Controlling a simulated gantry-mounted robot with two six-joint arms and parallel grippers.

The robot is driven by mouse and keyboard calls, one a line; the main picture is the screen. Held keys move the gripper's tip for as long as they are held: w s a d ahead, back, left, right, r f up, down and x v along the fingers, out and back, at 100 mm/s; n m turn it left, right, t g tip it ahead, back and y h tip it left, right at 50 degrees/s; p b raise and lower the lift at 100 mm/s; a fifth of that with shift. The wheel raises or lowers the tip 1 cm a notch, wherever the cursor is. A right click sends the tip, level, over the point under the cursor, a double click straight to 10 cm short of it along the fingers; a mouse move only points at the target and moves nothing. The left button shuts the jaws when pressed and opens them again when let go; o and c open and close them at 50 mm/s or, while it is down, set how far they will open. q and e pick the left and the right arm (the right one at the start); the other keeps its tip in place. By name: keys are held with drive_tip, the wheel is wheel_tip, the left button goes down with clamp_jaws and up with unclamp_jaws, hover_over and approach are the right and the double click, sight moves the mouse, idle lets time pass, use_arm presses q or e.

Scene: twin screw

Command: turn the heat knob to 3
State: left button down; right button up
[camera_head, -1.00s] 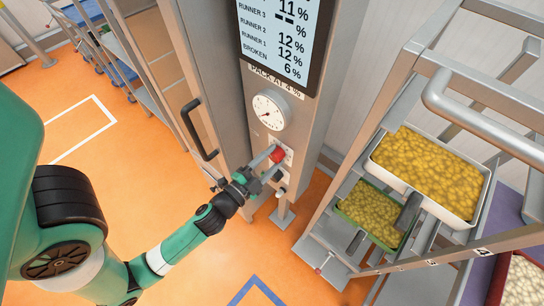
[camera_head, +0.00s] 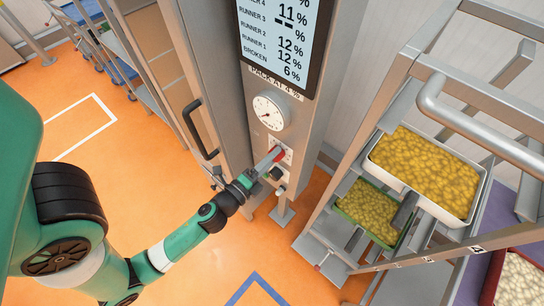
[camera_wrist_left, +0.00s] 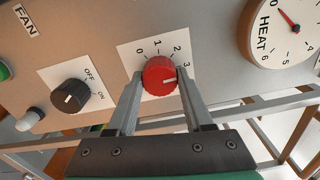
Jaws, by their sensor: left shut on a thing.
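The red heat knob (camera_wrist_left: 159,77) sits on a white plate marked 0, 1, 2 and 3. Its white pointer line faces right, roughly toward the 3; the exact alignment is hard to tell. It also shows in the head view (camera_head: 279,153), partly covered. My left gripper (camera_wrist_left: 159,78) has one finger on each side of the knob, shut on it. In the head view the left gripper (camera_head: 275,158) reaches the cabinet from the lower left. The HEAT dial (camera_wrist_left: 291,28) has a red needle and also shows in the head view (camera_head: 269,112). My right gripper is out of view.
A black OFF/ON knob (camera_wrist_left: 70,96) is left of the red knob in the wrist view. The cabinet's black door handle (camera_head: 196,130) is close to my left arm. A rack with trays of yellow pieces (camera_head: 425,172) stands at the right.

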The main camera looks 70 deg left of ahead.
use_arm(q)
drive_tip(key=shift+m, duration=0.3)
drive_tip(key=shift+c, duration=1.5)
unclamp_jaws()
drive_tip(key=b+v, duration=0.7)
drive_tip(key=v, duration=0.4)
drive_tip(key=shift+s+d, duration=0.15)
drive_tip(key=shift+s, duration=0.15)
